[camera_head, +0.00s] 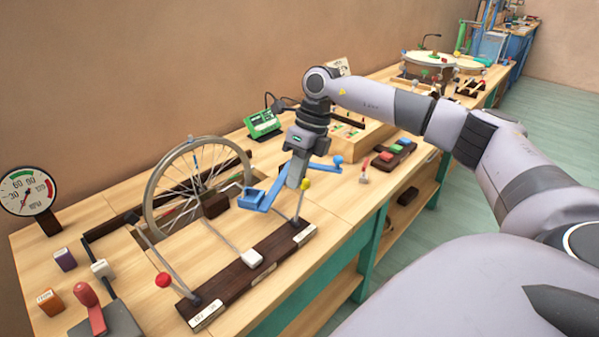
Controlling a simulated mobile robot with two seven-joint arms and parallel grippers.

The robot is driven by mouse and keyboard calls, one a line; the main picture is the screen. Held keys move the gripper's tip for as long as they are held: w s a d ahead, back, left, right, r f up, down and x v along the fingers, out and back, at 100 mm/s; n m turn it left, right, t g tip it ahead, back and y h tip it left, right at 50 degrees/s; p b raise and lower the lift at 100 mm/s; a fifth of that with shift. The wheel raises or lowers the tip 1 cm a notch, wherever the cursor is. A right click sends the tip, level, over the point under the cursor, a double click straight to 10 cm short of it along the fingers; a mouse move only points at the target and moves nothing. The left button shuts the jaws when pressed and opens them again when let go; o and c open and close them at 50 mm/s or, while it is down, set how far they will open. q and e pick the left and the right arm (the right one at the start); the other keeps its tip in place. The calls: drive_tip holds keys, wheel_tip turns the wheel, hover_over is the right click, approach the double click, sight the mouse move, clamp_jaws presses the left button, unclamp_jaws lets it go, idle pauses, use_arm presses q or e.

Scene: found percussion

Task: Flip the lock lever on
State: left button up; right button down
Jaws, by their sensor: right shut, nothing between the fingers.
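No label that I can read names the lock lever. A lever with a yellow knob (305,184) stands at the far end of a dark wooden base (240,272) on the bench. My right gripper (294,183) points down, shut and empty, just left of the yellow knob and over a blue bar (272,194). I cannot tell whether it touches either one. My left gripper is out of view.
A spoked wheel (150,190) stands left of my gripper. A red lever (88,300) on a grey block is at the near left, by a round gauge (28,191). A green device (263,123) and a dark block with coloured buttons (394,152) lie farther back.

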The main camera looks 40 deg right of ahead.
drive_tip(key=v, duration=0.9)
drive_tip(key=shift+r, duration=0.45)
